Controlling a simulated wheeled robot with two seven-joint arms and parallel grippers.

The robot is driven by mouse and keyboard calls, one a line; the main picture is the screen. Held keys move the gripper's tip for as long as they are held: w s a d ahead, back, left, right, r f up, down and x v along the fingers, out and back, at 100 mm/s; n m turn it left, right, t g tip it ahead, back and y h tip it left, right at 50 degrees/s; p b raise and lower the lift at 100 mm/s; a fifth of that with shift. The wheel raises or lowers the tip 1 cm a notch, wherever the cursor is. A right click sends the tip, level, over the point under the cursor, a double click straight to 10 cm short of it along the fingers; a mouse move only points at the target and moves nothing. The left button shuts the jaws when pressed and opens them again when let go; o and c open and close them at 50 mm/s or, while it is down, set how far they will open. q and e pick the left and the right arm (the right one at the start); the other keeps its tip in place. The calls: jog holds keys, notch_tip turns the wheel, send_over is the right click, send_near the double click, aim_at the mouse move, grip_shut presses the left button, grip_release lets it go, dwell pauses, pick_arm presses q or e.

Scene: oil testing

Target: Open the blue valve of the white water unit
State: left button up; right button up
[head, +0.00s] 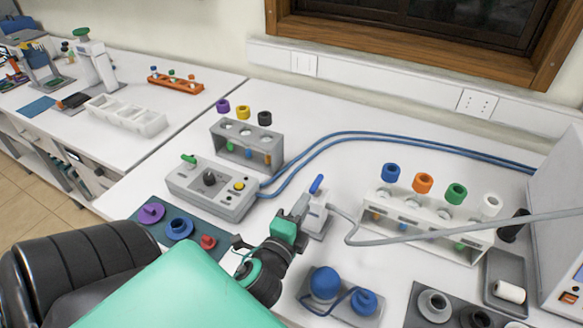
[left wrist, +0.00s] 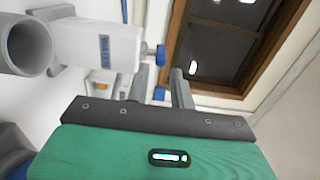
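The white water unit (head: 315,220) is a small white box near the middle of the table in the head view, with a blue valve lever (head: 317,184) sticking up from it. In the left wrist view a white body (left wrist: 100,46) with a blue label and a blue knob (left wrist: 158,54) shows at upper left; I take it to be this unit. My left gripper (head: 300,207) is just left of the unit, its fingers close to it and below the lever. In the left wrist view the fingers look apart, with nothing clearly held. Contact cannot be told. My right gripper is not in view.
A grey control box (head: 212,188) and grey tube rack (head: 247,145) stand to the left. A white rack (head: 428,228) with coloured caps stands right. A grey hose (head: 405,235) runs right from the unit. A blue-domed item (head: 325,283) sits in front. Blue hoses (head: 345,136) cross behind.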

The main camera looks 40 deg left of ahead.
pick_arm(q)
jog(key=shift+v, duration=2.75)
jog(key=shift+d, duration=0.1)
